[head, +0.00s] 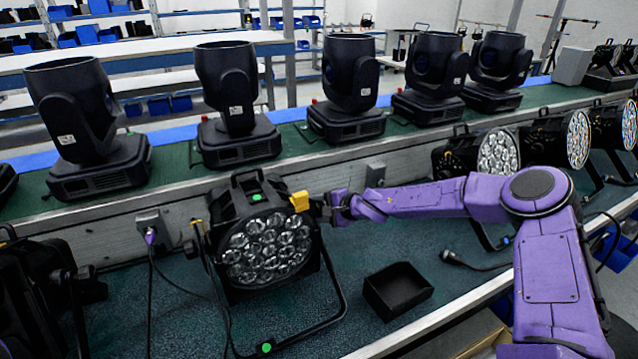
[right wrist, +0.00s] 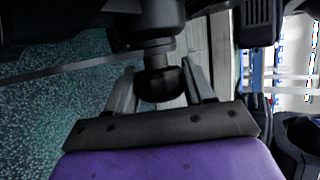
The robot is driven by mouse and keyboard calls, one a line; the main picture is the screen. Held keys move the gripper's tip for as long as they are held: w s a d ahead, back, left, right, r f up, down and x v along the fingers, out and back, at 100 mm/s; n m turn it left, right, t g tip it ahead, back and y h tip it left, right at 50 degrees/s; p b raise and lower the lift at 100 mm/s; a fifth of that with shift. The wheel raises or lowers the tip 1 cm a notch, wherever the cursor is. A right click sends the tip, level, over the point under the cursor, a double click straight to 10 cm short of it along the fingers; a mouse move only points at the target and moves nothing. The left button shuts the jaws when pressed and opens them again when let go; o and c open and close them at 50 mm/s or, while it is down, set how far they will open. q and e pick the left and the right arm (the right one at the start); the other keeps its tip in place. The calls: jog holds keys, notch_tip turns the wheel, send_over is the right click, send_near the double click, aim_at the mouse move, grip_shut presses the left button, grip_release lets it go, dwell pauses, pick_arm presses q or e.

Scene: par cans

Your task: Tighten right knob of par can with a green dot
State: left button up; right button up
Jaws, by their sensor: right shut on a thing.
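The par can with a green dot (head: 268,250) stands on the teal bench in the head view, its lens cluster facing me. One green dot (head: 256,197) is on its top and another (head: 267,347) is on its bracket foot. A yellow tag (head: 300,201) is at its upper right. My right gripper (head: 328,208) reaches in from the right at the side of the can. In the right wrist view, its fingers (right wrist: 162,88) are either side of the dark round right knob (right wrist: 163,84), shut on it. The knob is hidden in the head view. My left gripper is not in view.
An empty black tray (head: 397,291) sits on the bench to the right of the can. A grey outlet box (head: 153,230) with cables is to the left. Several moving-head lights line the shelf behind. Another par can (head: 497,152) stands behind my right arm.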

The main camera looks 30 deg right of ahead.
jog(key=g+p, duration=0.1)
jog(key=p, duration=0.3)
jog(key=r+g+p, duration=0.1)
jog(key=g+p, duration=0.1)
jog(key=p, duration=0.3)
jog(key=shift+m, duration=0.3)
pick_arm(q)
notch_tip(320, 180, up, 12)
pick_arm(e)
jog(key=shift+f+g+h+p, duration=0.3)
jog(key=shift+g+p, duration=0.1)
jog(key=shift+g, duration=0.2)
jog(key=shift+f+g, duration=0.15)
jog(key=shift+g, duration=0.25)
jog(key=shift+f+m+g+b, duration=0.15)
jog(key=shift+m+g+b, duration=0.15)
jog(key=shift+g+b, duration=0.1)
jog(key=g+b, duration=0.2)
jog(key=b, duration=0.1)
jog(key=g+b, duration=0.1)
jog(key=b, duration=0.1)
jog(key=shift+f+m, duration=0.25)
jog(key=shift+m, duration=0.15)
pick_arm(q)
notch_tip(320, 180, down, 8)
jog(key=b, duration=0.2)
pick_arm(e)
jog(key=shift+s+r+g, duration=0.1)
jog(key=shift+r+g, duration=0.15)
jog(key=shift+g, duration=0.55)
